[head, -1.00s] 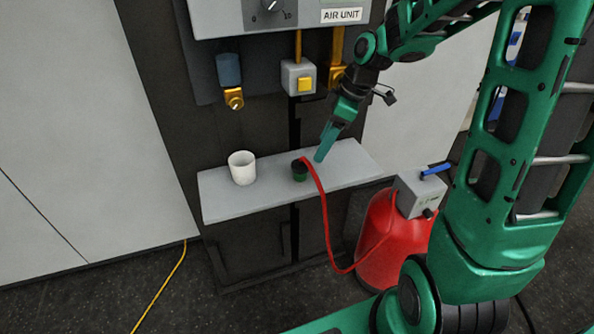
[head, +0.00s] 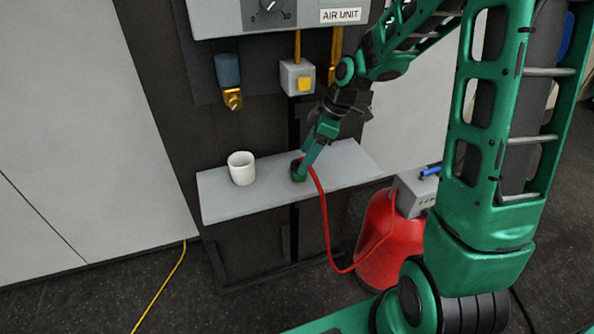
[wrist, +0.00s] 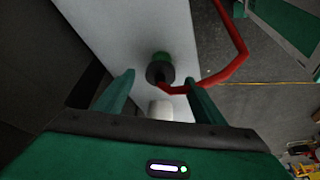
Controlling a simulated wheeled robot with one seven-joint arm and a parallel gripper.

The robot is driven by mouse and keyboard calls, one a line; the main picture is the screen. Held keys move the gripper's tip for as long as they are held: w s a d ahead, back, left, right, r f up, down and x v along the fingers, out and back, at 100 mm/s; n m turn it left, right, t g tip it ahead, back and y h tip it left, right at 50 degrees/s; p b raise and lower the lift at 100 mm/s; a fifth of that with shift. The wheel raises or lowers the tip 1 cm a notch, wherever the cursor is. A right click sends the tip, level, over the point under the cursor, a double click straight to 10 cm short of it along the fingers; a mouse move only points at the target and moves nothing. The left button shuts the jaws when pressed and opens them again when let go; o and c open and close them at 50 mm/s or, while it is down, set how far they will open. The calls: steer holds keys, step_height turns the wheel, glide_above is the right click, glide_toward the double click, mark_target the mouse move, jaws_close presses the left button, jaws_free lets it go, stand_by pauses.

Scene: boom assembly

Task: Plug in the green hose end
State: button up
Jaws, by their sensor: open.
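The green hose end (head: 297,172) stands on the grey shelf (head: 225,203), with the red hose (head: 323,212) running from it down to the red tank. In the wrist view the hose end (wrist: 160,68) shows a dark round part with green behind it, between and beyond my fingertips. My gripper (head: 304,170) is open, its fingers right at the hose end in the head view and partly covering it. In the wrist view my gripper (wrist: 158,80) has its two fingers apart, with nothing clearly held. Whether a finger touches the hose end I cannot tell.
A white cup (head: 241,168) stands on the shelf to the left. Above hang a blue and brass fitting (head: 230,82) and a grey box with a yellow button (head: 298,78), under the air unit (head: 340,15). The red tank (head: 375,235) stands right of the shelf.

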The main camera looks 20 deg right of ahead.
mark_target(295, 165)
steer(key=shift+f, duration=0.25)
steer(key=shift+a, duration=0.1)
steer(key=shift+x, duration=2.6)
steer(key=shift+c, duration=0.6)
steer(key=c, duration=1)
